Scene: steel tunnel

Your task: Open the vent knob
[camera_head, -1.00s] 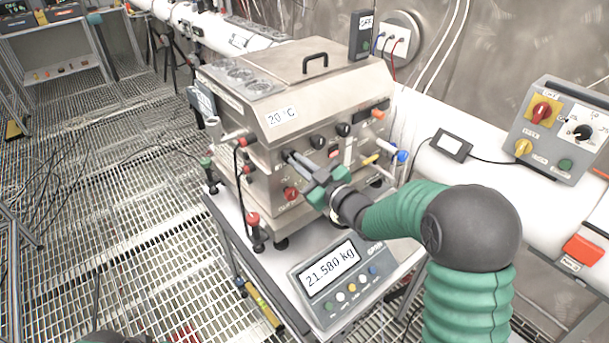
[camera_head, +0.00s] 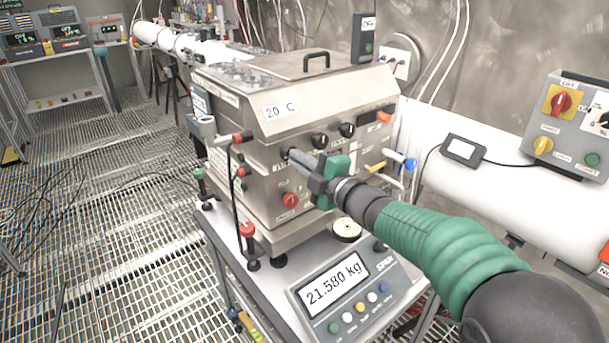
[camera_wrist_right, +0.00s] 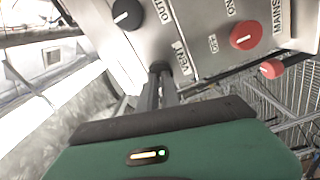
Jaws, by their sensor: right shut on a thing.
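The steel machine marked 20 °C (camera_head: 318,96) stands on a trolley in the middle of the head view. My right gripper (camera_head: 290,155) reaches its front panel from the lower right, fingers pointing to the left. In the right wrist view my right gripper (camera_wrist_right: 160,72) is shut with its narrow fingers on the vent knob (camera_wrist_right: 160,66), beside a label that reads VENT. The knob is mostly hidden by the fingers, so its angle cannot be told. My left gripper is not in view.
Two black knobs (camera_head: 347,130) sit above the gripper and a red knob (camera_head: 290,200) below it. A scale display reading 21.580 kg (camera_head: 340,285) stands in front. A grey control box (camera_head: 575,125) is at the right.

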